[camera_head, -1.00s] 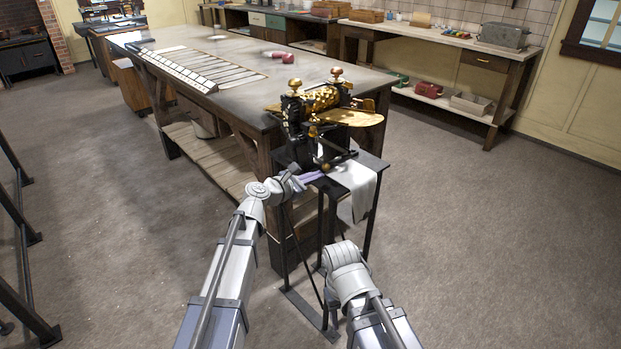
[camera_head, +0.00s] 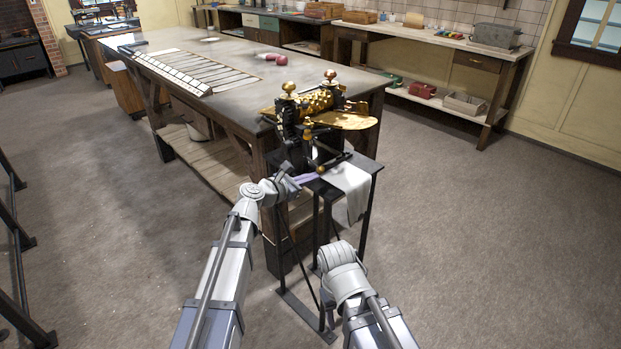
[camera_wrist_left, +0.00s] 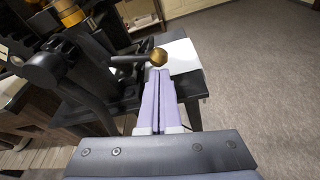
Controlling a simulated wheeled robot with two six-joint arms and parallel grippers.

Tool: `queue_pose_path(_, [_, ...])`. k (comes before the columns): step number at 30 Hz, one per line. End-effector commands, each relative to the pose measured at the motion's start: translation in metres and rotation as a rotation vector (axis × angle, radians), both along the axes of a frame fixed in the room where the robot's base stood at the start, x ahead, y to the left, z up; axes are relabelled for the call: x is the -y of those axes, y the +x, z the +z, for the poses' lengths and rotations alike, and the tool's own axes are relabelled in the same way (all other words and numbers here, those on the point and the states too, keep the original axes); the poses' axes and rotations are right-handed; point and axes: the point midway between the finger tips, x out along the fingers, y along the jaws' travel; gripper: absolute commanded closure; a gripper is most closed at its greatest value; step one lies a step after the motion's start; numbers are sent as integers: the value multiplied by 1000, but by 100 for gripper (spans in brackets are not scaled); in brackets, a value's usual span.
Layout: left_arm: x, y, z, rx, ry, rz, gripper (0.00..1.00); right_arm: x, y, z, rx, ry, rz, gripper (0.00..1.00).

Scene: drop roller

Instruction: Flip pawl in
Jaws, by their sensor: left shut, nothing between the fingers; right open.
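The drop roller (camera_head: 291,128) is a black-framed machine with a gold embossed roller (camera_head: 310,103) and brass knobs on top. It stands on a small dark stand. In the left wrist view a dark lever ending in a brass ball (camera_wrist_left: 158,57) sticks out from the frame; I take it for the pawl's handle but cannot be sure. My left gripper (camera_head: 317,176) is shut and empty, its lilac fingers (camera_wrist_left: 160,78) pointing at the brass ball with the tips just below it. Whether they touch is unclear. My right gripper is hidden beyond its wrist in the head view.
A white cloth (camera_head: 347,180) hangs over the stand's front right edge. A gold tray (camera_head: 345,121) juts right from the roller. A long workbench (camera_head: 225,100) stands behind to the left. The floor to the right is clear.

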Motion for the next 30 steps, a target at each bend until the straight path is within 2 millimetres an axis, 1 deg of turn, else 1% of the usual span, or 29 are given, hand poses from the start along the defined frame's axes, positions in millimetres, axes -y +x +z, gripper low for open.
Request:
queue_pose_path(8, [1, -1, 7, -56, -57, 1, 100, 0, 0, 8, 0, 0, 0, 50])
queue_pose_path(24, [4, -3, 32, -320, -322, 1, 100, 0, 0, 32, 0, 0, 0, 50])
queue_pose_path(27, [4, -3, 36, -361, -362, 1, 100, 0, 0, 35, 0, 0, 0, 50])
queue_pose_path(30, [4, -4, 39, -365, -366, 1, 100, 0, 0, 38, 0, 0, 0, 50])
